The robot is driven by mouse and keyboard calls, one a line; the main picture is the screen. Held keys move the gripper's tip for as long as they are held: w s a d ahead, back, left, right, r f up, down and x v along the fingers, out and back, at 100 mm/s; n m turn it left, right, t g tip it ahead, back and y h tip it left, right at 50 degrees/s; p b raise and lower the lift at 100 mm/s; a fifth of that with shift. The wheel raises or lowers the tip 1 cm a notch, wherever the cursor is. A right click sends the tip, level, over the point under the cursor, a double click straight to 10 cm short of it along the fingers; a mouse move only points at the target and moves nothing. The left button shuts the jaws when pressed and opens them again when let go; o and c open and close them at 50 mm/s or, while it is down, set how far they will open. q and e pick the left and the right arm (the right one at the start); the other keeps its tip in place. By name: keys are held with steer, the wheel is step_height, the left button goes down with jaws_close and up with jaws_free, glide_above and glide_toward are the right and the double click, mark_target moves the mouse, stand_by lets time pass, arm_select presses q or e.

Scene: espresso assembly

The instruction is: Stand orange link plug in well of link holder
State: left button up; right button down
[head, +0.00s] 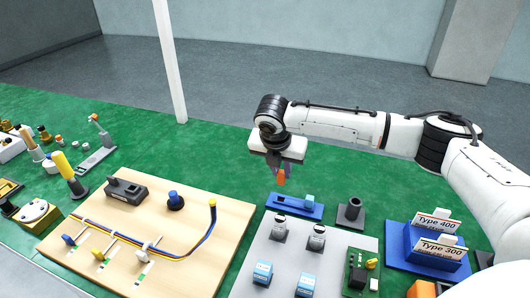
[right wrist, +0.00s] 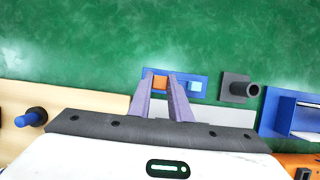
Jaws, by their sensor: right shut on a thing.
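The orange link plug (head: 281,176) is between the fingertips of my right gripper (head: 280,173), which is shut on it. The plug hangs upright above the blue link holder (head: 294,210), with a gap below it in the head view. The holder has a light blue plug (head: 309,200) in its right part and a darker well in its left part. In the right wrist view the orange plug (right wrist: 160,82) lines up over the left part of the holder (right wrist: 204,91), and the fingers partly hide it. My left gripper is not in view.
A dark grey post on a square base (head: 350,211) stands right of the holder. A grey board (head: 260,250) with several modules lies in front. A wooden board with cables (head: 140,215) is on the left. Blue Type 400 and Type 300 stands (head: 398,258) are at right.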

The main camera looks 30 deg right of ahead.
mark_target(281, 181)
steer(key=shift+w, duration=0.2)
steer(key=shift+s+f, duration=0.35)
steer(key=shift+f, duration=0.05)
steer(key=shift+w+f, duration=0.1)
steer(key=shift+f, duration=1.95)
steer(key=c, duration=2.2)
jaws_free()
steer(key=shift+f, duration=0.15)
jaws_close()
steer(key=shift+w+f, duration=0.1)
steer(key=shift+f, duration=1.05)
steer(key=shift+d, duration=0.1)
